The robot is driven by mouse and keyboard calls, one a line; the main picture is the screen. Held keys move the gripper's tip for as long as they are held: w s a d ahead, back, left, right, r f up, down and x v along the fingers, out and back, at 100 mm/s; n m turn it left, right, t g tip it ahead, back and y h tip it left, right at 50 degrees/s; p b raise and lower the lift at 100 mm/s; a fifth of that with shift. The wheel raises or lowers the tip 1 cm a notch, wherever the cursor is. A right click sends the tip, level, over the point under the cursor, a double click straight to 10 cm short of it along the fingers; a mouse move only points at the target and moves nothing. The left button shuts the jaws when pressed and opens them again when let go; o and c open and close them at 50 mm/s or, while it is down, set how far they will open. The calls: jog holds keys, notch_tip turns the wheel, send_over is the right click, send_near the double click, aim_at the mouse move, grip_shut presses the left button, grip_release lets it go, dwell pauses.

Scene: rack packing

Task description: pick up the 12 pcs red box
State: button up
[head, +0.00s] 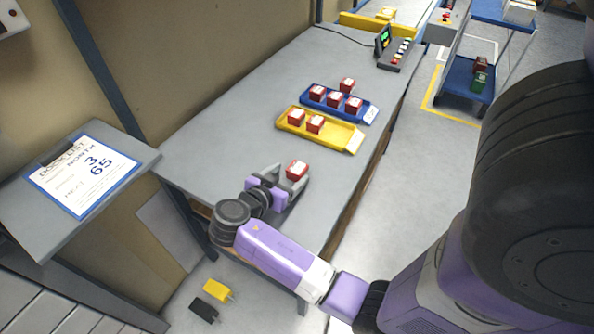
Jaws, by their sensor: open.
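A small red box (297,170) with a white label on top sits on the grey table, near its front end. My gripper (288,178) is open and low over the table, with its fingers around or right beside this box. I cannot tell whether they touch it. Two more red boxes, one (297,117) and another (315,124), sit in the left part of the yellow tray (337,136). Several red boxes (335,100) are in or just behind the blue tray (365,117). The labels are too small to read, so I cannot tell which box is 12 pcs.
The grey table (225,140) is clear left of the trays. A control panel with a screen (384,41) stands at its far end. A clipboard list (83,174) lies on a stand at left. A blue cart (467,80) stands far right.

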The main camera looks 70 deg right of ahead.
aim_at(293, 173)
jog(key=p+x, duration=0.1)
jog(key=x, duration=0.4)
jog(key=shift+s, duration=0.1)
jog(key=shift+c, duration=0.2)
jog(key=c, duration=1.5)
